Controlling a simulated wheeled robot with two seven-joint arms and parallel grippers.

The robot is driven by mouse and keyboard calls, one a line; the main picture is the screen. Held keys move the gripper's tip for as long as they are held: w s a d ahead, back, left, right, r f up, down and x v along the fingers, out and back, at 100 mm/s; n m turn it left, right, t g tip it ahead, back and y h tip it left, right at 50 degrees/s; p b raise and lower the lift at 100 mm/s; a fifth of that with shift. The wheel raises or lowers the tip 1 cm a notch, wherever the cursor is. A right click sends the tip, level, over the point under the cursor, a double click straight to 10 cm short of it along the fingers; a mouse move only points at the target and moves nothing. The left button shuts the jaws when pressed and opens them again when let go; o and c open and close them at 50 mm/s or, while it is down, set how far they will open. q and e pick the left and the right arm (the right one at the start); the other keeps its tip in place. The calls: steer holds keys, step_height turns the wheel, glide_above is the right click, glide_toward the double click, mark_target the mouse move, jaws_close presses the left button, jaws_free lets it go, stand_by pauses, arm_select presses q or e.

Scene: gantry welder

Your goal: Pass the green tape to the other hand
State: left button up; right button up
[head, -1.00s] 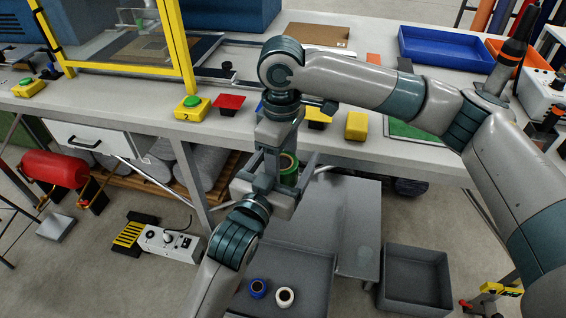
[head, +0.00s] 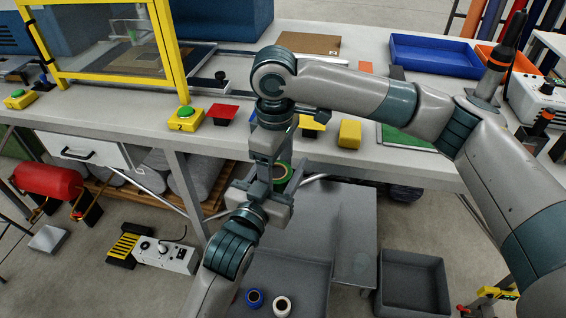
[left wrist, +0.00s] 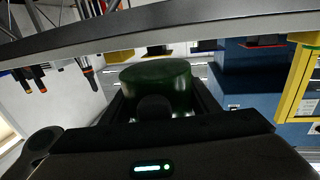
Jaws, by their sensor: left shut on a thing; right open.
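The green tape (head: 281,173) is a ring with a brown core, held in front of the bench below its front edge. My left gripper (head: 283,170), on the arm from the lower left, is shut on it. In the left wrist view the tape (left wrist: 157,85) shows as a dark green roll between the fingers. My right gripper (head: 263,178) reaches down from above, beside the tape on its left. It is open. The two grippers overlap in the head view, so I cannot tell whether the right fingers touch the tape.
A blue roll (head: 255,298) and a white roll (head: 281,305) rest in a grey tray (head: 305,275) below. An empty grey bin (head: 412,285) stands to the right. The bench (head: 225,143) behind carries a yellow block (head: 349,134), a red piece (head: 222,112) and a green-button box (head: 185,118).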

mark_target(276, 171)
steer(key=shift+s+a, duration=0.15)
steer(key=shift+s, duration=0.05)
step_height(276, 171, up, 12)
steer(key=shift+w, duration=0.15)
stand_by(0.5)
